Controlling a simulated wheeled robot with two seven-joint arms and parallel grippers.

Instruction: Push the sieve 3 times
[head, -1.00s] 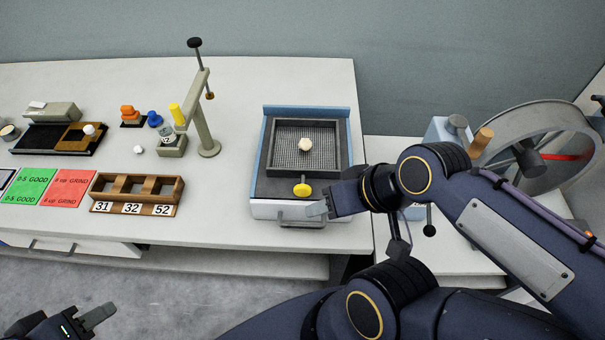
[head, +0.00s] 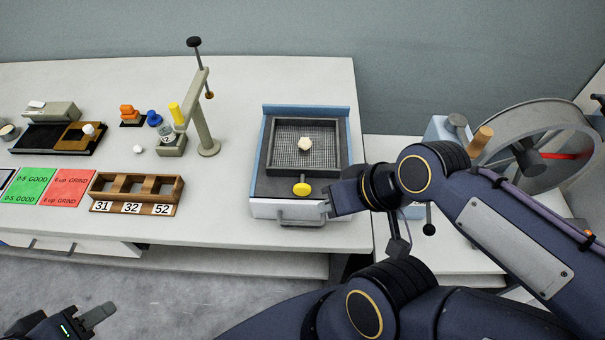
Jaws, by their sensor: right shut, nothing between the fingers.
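The sieve (head: 273,146) is a dark square frame with a mesh bottom, seated in a blue-edged tray (head: 262,150) on the bench. A pale lump (head: 305,144) lies on the mesh. A yellow knob (head: 302,189) stands at the middle of the sieve's front side. My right gripper (head: 324,208) is shut and empty, to the right of and in front of the knob, by the tray's front right corner. A gap shows between it and the knob. My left gripper (head: 103,313) is low at the bottom left, away from the bench; its jaw gap cannot be made out.
A grey handle (head: 300,219) is on the tray's front. To the left are a wooden rack (head: 137,188) with numbers, green (head: 28,186) and red (head: 69,187) cards, and a tall post (head: 203,125). A large wheel (head: 545,125) stands at right.

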